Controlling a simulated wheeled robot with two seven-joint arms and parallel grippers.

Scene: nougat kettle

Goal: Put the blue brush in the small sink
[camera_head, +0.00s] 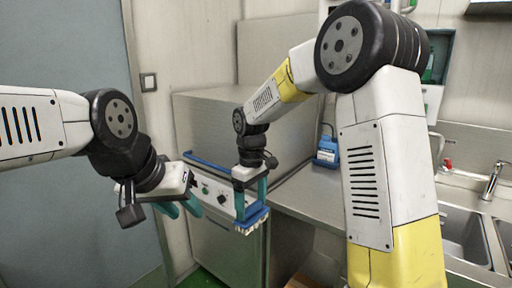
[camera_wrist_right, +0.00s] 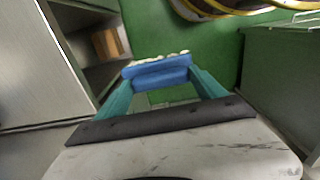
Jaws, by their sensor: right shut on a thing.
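The blue brush (camera_head: 250,219) with pale bristles is held between the teal fingers of my right gripper (camera_head: 252,207), bristles pointing down, in front of a steel cabinet. In the right wrist view the brush (camera_wrist_right: 158,74) lies across between the two fingertips (camera_wrist_right: 158,78). My left gripper (camera_head: 185,210) is to the left of it, empty, with its fingers apart. Sink basins sit at the right edge: one basin (camera_head: 463,232) is partly hidden by my right arm, and another (camera_head: 506,232) is cut off by the frame. I cannot tell which is the small sink.
A steel counter (camera_head: 313,195) runs between the cabinet (camera_head: 228,245) and the sinks, with a blue container (camera_head: 327,151) at its back. A faucet (camera_head: 493,180) stands behind the basins. A cardboard box (camera_wrist_right: 107,43) sits on a low shelf in the wrist view.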

